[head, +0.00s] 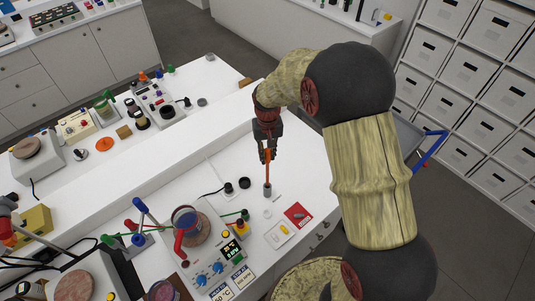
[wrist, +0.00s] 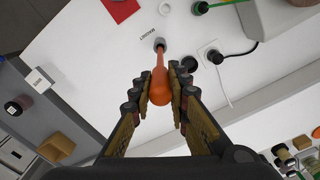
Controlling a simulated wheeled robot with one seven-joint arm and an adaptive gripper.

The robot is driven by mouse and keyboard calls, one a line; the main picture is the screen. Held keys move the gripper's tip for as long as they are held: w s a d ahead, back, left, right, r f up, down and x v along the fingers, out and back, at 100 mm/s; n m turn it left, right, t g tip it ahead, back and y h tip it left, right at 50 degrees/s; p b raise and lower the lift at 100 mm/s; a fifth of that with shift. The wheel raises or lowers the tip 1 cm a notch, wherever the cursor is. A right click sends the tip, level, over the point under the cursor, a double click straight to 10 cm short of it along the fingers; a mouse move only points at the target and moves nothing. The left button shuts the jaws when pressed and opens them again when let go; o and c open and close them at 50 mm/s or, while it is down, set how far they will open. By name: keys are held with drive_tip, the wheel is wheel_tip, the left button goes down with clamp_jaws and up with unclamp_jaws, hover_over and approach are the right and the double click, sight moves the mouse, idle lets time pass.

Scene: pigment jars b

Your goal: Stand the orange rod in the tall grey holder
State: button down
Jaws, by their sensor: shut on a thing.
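The orange rod (head: 267,172) hangs upright below my gripper (head: 267,154), which is shut on its upper part. In the wrist view the rod (wrist: 160,85) lies between the two fingers, its thick end nearest the camera. The tall grey holder (head: 267,191) stands on the white worktop right under the rod. In the wrist view the holder (wrist: 159,42) shows at the rod's far end. The rod's lower tip meets the holder's mouth in both views; I cannot tell how deep it sits, if at all.
Black round pieces (head: 244,183) and a cable lie left of the holder. A pale ring (head: 267,213), a red card (head: 298,214) and a tray with a yellow piece (head: 280,234) lie nearer. A control box with knobs (head: 212,267) stands at the front left.

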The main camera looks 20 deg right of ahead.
sight(267, 167)
drive_tip(key=shift+f+b, duration=2.4)
drive_tip(key=shift+f, duration=1.45)
drive_tip(key=c, duration=1.6)
unclamp_jaws()
drive_tip(key=shift+c, duration=0.2)
wheel_tip(267, 167, up, 12)
drive_tip(key=shift+f, duration=0.1)
